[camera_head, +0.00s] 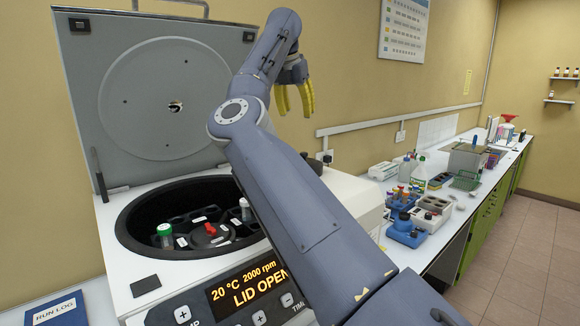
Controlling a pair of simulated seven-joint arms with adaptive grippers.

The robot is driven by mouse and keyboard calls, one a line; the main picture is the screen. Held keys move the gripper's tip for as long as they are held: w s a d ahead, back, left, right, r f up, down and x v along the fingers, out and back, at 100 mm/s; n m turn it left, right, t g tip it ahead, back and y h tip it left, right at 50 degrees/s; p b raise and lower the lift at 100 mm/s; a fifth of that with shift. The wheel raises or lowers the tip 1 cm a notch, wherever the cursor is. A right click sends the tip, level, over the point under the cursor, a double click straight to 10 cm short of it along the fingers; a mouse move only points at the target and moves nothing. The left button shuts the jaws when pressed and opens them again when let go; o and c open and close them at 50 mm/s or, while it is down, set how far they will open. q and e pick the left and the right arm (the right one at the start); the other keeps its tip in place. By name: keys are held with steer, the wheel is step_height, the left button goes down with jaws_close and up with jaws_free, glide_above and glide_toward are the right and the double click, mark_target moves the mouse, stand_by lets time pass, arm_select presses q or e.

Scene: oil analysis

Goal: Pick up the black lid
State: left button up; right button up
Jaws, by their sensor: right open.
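The centrifuge (128,280) stands open at the left, its display reading LID OPEN. In its dark bowl sits a black rotor piece with a red knob (210,229) at its middle. I cannot tell whether this is the black lid, and no separate black lid is clear in view. A green-capped tube (165,236) and a white-capped tube (245,209) stand in the rotor. My right gripper (293,98) is open and empty, its yellow fingers pointing down, raised above and behind the centrifuge's right side. My right arm hides part of the bowl. My left gripper is out of view.
The centrifuge's grey cover (140,50) stands raised behind the bowl. A blue run log (58,309) lies at lower left. The bench at right holds blue tube racks (405,233), a white bottle (419,176) and a grey bath (467,159). The air around my right gripper looks clear.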

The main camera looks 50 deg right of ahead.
glide_above(304, 153)
steer(key=a, duration=0.2)
steer(key=f, duration=0.9)
steer(key=shift+s+f, duration=0.1)
steer(key=shift+s, duration=0.25)
steer(key=shift+x, duration=3.55)
steer(key=shift+w+a, duration=0.1)
steer(key=shift+w, duration=0.05)
jaws_close()
